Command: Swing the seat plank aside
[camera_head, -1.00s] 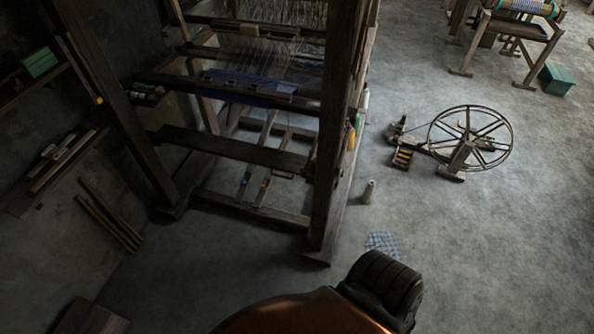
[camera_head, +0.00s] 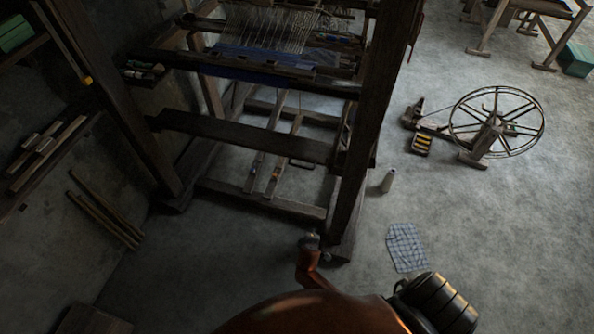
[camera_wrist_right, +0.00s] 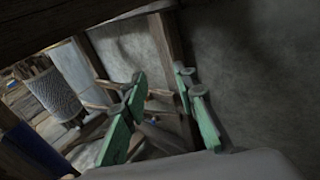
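The seat plank (camera_head: 245,137) is a dark board running across the front of the loom between its two side posts, below the blue cloth. It is still in place across the frame. My right gripper (camera_wrist_right: 160,85) shows in the right wrist view with its green-padded fingers apart and nothing between them. A dark beam (camera_wrist_right: 70,25) crosses close above it there; I cannot tell whether it is the plank. In the head view an orange arm link of mine reaches the foot of the loom's right post, but no gripper fingers show. My left gripper is not in view.
The loom's right post (camera_head: 362,140) stands close by my arm. A spinning wheel (camera_head: 495,122) stands farther right. Sticks (camera_head: 105,220) lean on the left wall.

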